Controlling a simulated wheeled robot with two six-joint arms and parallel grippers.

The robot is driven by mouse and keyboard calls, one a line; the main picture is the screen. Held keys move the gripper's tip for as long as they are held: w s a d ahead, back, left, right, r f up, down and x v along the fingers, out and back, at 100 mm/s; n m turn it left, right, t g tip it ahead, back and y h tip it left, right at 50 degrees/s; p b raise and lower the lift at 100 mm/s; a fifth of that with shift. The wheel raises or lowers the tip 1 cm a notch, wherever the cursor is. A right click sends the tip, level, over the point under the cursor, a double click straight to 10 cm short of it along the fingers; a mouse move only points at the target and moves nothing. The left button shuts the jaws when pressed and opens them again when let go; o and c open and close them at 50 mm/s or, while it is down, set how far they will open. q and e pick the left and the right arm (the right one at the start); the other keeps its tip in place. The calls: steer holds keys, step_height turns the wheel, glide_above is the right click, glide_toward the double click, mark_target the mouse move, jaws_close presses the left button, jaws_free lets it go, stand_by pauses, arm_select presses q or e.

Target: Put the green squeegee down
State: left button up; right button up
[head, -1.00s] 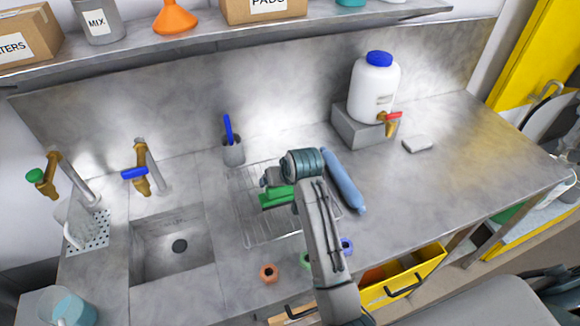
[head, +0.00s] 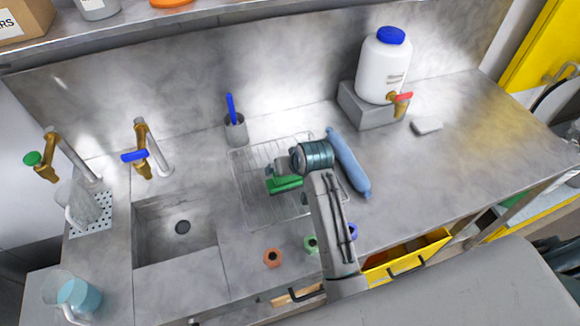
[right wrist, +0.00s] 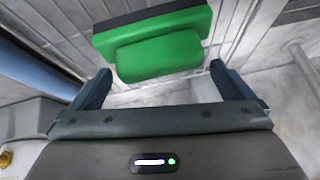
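The green squeegee (head: 284,184) lies on the wire rack (head: 247,200) beside the sink, partly hidden by my right arm in the head view. In the right wrist view the squeegee (right wrist: 160,55) is a green block with a dark strip along its far edge, over pale slats. My right gripper (right wrist: 162,76) is open, its two fingers spread wide. The squeegee's near part lies just ahead of and between the fingertips, with a gap on each side. My left gripper is not in view.
A blue roll (head: 348,164) lies right of the rack. The sink (head: 172,235) is to the left. A grey cup with a blue handle (head: 235,128) stands behind. The counter to the right is largely clear.

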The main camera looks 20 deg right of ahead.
steer(key=shift+r, duration=0.1)
arm_select(q)
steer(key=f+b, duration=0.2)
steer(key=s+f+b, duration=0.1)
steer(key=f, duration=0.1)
steer(key=shift+b, duration=0.4)
arm_select(e)
steer(key=v, duration=1.1)
steer(key=shift+s+r, duration=0.2)
steer(key=shift+r, duration=0.1)
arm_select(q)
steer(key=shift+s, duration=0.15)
